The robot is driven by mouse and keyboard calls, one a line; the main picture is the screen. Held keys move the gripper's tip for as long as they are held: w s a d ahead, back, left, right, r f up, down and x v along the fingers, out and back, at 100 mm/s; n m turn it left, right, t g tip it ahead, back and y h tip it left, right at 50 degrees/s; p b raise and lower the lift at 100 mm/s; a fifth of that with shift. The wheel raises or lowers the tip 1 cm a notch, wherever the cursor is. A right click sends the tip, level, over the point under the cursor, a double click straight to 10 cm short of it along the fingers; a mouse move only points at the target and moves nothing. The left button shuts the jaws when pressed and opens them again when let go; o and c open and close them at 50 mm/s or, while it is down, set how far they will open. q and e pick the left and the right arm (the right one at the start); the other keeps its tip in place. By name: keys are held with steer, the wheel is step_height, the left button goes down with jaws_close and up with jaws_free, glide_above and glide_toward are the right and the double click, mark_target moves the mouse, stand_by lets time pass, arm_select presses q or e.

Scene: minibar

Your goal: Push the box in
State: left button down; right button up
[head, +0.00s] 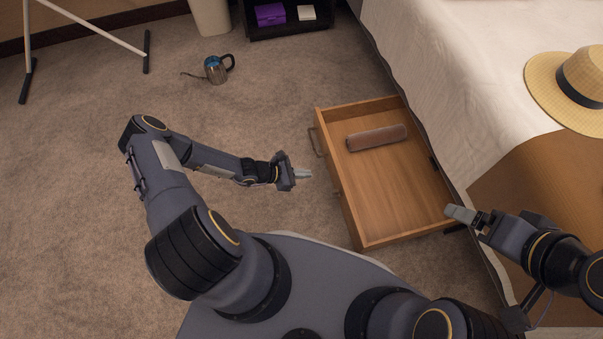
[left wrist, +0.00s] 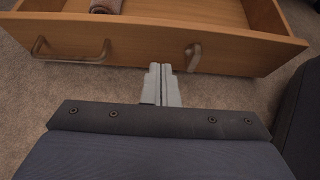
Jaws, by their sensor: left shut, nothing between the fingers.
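The box is a wooden drawer (head: 395,205) that stands out from under the bed, open at the top. A brown rolled item (head: 377,137) lies inside it near the far end. In the left wrist view the drawer front (left wrist: 135,45) shows two metal handles. My left gripper (head: 303,174) is shut and empty, in front of the drawer front and pointing at it; from these views I cannot tell whether it touches. It also shows in the left wrist view (left wrist: 161,84). My right gripper (head: 460,214) is by the drawer's near right corner, its fingers looking closed together.
The bed (head: 460,70) stands at the right with a straw hat (head: 575,90) on it. A kettle (head: 216,70) stands on the carpet at the back. A dark shelf (head: 290,28) and a white rack (head: 95,30) are farther back.

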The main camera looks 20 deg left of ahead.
mark_target(337, 172)
arm_select(q)
steer(key=b+x, duration=0.1)
steer(key=x, duration=0.2)
steer(key=b+x, duration=0.1)
steer(key=x, duration=0.2)
steer(key=r+b+x, duration=0.1)
steer(key=x, duration=0.2)
steer(key=shift+w+d+r, duration=0.15)
steer(key=shift+d, duration=0.1)
steer(key=shift+w+d, duration=0.15)
steer(key=shift+d, duration=0.1)
steer(key=shift+r, duration=0.1)
steer(key=shift+d, duration=0.1)
